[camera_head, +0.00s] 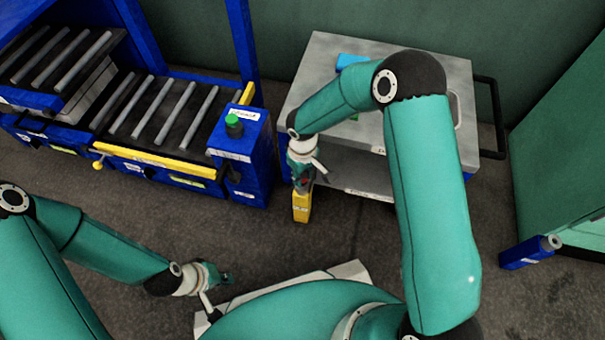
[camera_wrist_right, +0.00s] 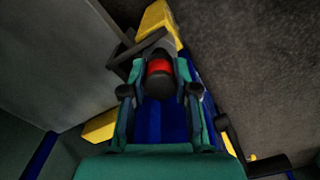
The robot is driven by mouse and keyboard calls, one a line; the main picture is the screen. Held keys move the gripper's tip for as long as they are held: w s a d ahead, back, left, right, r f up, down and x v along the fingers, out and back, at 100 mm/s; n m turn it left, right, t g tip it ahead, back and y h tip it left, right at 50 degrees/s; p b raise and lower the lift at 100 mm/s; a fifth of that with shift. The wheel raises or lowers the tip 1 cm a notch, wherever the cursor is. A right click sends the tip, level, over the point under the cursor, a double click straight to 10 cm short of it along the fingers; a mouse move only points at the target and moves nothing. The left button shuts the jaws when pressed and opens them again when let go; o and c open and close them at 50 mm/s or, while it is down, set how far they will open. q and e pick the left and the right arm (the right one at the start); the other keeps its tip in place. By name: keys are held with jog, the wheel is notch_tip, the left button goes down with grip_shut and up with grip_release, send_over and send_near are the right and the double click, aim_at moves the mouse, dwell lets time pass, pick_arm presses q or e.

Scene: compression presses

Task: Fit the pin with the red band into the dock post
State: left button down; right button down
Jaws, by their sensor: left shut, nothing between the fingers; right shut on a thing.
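The pin with the red band (camera_wrist_right: 159,67) is between the fingers of my right gripper (camera_wrist_right: 159,88) in the right wrist view. It has a dark end and a grey part beyond the band. In the head view my right gripper (camera_head: 303,180) points down just above a yellow post (camera_head: 301,208) with a white label, perhaps the dock post. The label is too small to read. I cannot tell whether the pin touches or enters the post. My left gripper (camera_head: 222,280) is shut and empty, low over the floor at the front.
A grey cart (camera_head: 330,80) with a black handle stands behind my right arm. A blue press (camera_head: 245,155) with rollers and a green button (camera_head: 233,122) is at the left. A blue block with a grey end (camera_head: 530,252) is by the green cabinet at right. Dark floor between is clear.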

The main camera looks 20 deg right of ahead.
jog(key=shift+f+b, duration=0.7)
jog(key=shift+f, duration=0.15)
jog(key=c, duration=0.8)
grip_release()
notch_tip(320, 180, up, 12)
